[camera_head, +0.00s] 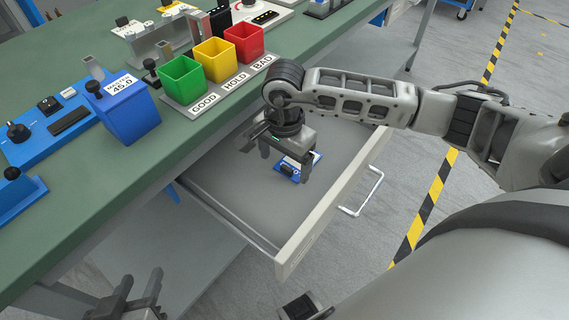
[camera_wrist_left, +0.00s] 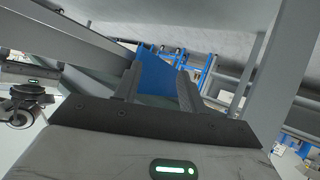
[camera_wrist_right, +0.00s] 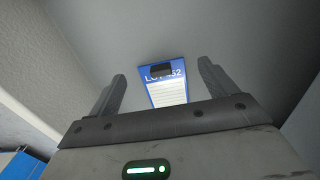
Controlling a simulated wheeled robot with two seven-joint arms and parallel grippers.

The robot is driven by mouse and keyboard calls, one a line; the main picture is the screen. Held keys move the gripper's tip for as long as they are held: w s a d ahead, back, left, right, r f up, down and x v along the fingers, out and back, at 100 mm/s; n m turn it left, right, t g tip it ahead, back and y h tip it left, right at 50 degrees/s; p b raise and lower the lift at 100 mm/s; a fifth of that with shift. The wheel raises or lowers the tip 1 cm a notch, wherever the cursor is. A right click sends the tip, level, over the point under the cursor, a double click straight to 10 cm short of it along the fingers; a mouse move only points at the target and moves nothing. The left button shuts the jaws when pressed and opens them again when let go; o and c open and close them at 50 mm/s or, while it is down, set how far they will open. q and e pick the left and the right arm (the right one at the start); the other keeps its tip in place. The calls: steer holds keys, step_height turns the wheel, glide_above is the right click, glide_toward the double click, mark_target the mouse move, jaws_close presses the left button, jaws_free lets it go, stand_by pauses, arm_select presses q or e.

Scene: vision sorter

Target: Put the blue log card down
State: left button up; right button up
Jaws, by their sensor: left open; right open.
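The blue log card (camera_head: 291,168) lies in the open drawer (camera_head: 232,202), partly hidden by my right gripper. In the right wrist view the card (camera_wrist_right: 166,88) shows blue edges, a white lined sheet, a dark clip and partly covered lettering. It lies beyond and between the fingertips, apart from them. My right gripper (camera_head: 287,167) is open and empty over the drawer; its spread fingers (camera_wrist_right: 162,85) show in the right wrist view. My left gripper (camera_head: 138,297) is open and empty below the bench's front edge; it also shows in the left wrist view (camera_wrist_left: 158,80).
On the green bench (camera_head: 185,146) stand a green GOOD bin (camera_head: 183,80), a yellow HOLD bin (camera_head: 215,60) and a red BAD bin (camera_head: 245,42). A blue MASTER block (camera_head: 127,112) stands left of them. The drawer floor around the card is clear.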

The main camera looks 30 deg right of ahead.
arm_select(q)
steer(key=shift+s+a+r+p, duration=0.15)
steer(key=shift+a+r+p, duration=0.05)
steer(key=shift+r, duration=0.35)
steer(key=shift+s+a+r+p, duration=0.1)
steer(key=shift+a+r+p, duration=0.1)
steer(key=shift+r, duration=0.3)
arm_select(e)
step_height(320, 180, up, 10)
steer(key=shift+f, duration=0.2)
arm_select(q)
steer(key=shift+f, duration=0.1)
